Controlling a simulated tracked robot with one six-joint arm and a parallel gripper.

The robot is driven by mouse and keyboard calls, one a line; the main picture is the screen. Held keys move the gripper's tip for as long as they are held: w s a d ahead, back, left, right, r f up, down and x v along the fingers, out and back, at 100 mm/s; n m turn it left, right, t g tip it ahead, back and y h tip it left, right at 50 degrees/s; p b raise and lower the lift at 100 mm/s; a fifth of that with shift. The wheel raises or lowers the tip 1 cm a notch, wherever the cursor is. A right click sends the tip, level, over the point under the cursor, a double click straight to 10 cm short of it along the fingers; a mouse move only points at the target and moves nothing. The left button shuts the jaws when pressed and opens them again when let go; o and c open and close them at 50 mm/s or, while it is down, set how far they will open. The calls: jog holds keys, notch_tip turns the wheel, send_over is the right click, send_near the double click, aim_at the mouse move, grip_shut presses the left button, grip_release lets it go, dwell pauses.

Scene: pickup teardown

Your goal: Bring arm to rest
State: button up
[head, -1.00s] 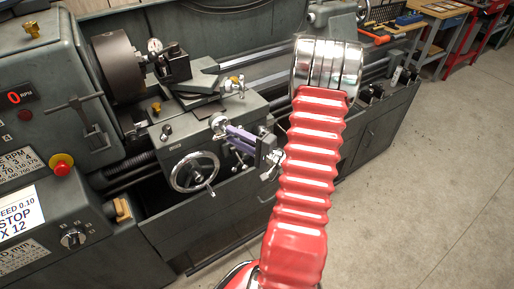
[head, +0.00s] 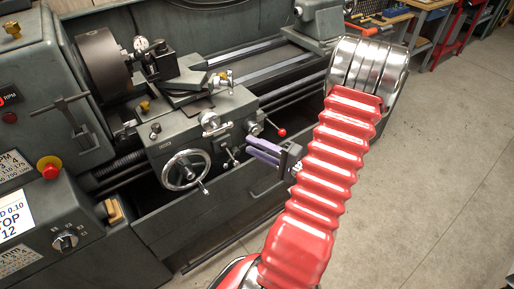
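My gripper (head: 250,146) has two purple fingers and a dark body. It points left toward the front of the lathe carriage (head: 176,147), to the right of the handwheel (head: 186,170). The two fingers show apart from each other, with nothing visible between them. The fingertips look clear of the carriage's small knobs and levers, though the exact gap is hard to judge. My red ribbed arm (head: 315,175) hides part of the lathe's right side.
The grey lathe fills the left and middle, with a chuck (head: 108,65), a red-knobbed lever (head: 281,132) and a red stop button (head: 49,168). A workbench (head: 425,20) stands at the back right. The concrete floor (head: 440,170) on the right is clear.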

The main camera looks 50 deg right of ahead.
jog(key=shift+s, duration=0.3)
dwell(0.5)
